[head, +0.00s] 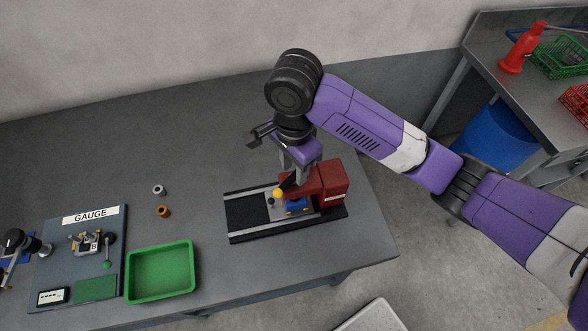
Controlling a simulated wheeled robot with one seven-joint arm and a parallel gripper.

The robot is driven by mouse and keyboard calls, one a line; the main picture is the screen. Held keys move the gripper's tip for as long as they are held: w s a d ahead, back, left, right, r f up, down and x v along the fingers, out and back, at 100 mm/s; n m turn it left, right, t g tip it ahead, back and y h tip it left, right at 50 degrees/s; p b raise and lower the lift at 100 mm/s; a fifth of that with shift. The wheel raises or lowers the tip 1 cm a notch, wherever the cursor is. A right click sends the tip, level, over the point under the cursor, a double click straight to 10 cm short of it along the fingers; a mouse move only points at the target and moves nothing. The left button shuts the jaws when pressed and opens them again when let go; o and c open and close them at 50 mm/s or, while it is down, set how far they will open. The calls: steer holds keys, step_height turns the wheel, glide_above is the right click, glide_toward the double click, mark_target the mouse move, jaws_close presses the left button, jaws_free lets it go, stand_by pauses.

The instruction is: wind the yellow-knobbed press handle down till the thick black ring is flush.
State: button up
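The red press (328,183) stands on a black base plate (243,214) on the grey table. Its yellow knob (278,192) shows at the lower left end of a short dark handle, in front of the red body. My gripper (294,178) points down from above, with its fingertips close to the handle just above and right of the knob. Whether the fingers touch or grip the handle is too small to tell. A small dark round part (271,201) sits left of a blue block (296,205) under the press; I cannot tell whether it is the thick black ring.
A green tray (161,245) and a GAUGE board (56,247) stand to the left. A silver ring (158,189) and a copper-coloured ring (163,211) lie loose on the table. The table's right edge is close to the press; the table behind it is clear.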

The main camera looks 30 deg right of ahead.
steer(key=shift+r, duration=2.75)
